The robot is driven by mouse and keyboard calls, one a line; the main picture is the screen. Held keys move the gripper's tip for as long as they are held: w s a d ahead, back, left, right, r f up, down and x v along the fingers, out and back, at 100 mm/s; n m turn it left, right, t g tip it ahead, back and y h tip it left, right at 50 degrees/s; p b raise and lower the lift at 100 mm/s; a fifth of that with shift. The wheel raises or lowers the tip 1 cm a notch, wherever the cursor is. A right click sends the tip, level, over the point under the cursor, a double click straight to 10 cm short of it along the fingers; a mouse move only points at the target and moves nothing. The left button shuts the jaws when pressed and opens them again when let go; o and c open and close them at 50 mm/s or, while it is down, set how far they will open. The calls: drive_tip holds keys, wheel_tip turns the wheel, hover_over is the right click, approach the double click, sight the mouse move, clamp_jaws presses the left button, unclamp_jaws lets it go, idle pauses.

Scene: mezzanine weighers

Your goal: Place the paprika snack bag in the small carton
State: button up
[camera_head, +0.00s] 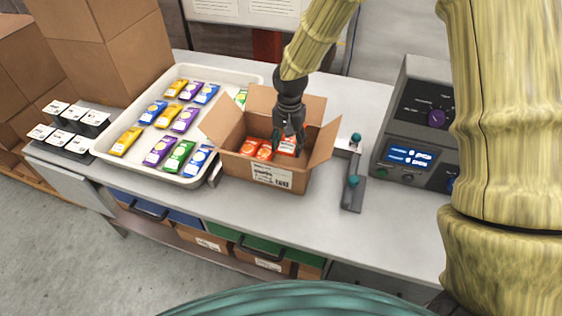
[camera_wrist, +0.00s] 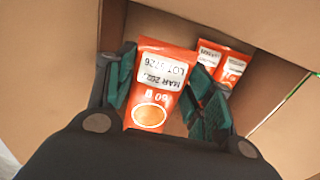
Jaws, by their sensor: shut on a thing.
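An orange-red paprika snack bag (camera_wrist: 158,82) is held between the green fingers of my gripper (camera_wrist: 168,92) in the wrist view. Its label reads upside down there. In the head view my gripper (camera_head: 289,140) reaches down into the open small carton (camera_head: 246,166), and the held bag (camera_head: 287,149) shows partly behind the fingers. Whether the held bag touches the carton floor is hard to tell.
A white tray (camera_head: 108,170) with several yellow, blue, purple and green bags stands left of the carton. Small white-and-black boxes (camera_head: 72,137) sit at the far left. A grey weigher (camera_head: 415,130) and a slim grey fixture (camera_head: 353,190) stand to the right. The bench front is clear.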

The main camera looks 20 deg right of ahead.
wheel_tip(320, 180, down, 4)
drive_tip(key=shift+w+p, duration=0.15)
drive_tip(key=shift+p, duration=0.5)
drive_tip(key=shift+f, duration=0.45)
wheel_tip(320, 180, down, 3)
drive_tip(key=shift+f+p, duration=0.15)
drive_tip(key=shift+p, duration=0.65)
drive_tip(key=shift+f, duration=0.2)
drive_tip(key=shift+f+b, duration=0.4)
drive_tip(key=shift+f, duration=0.25)
drive_tip(key=o, duration=1)
drive_tip(key=shift+r, duration=0.15)
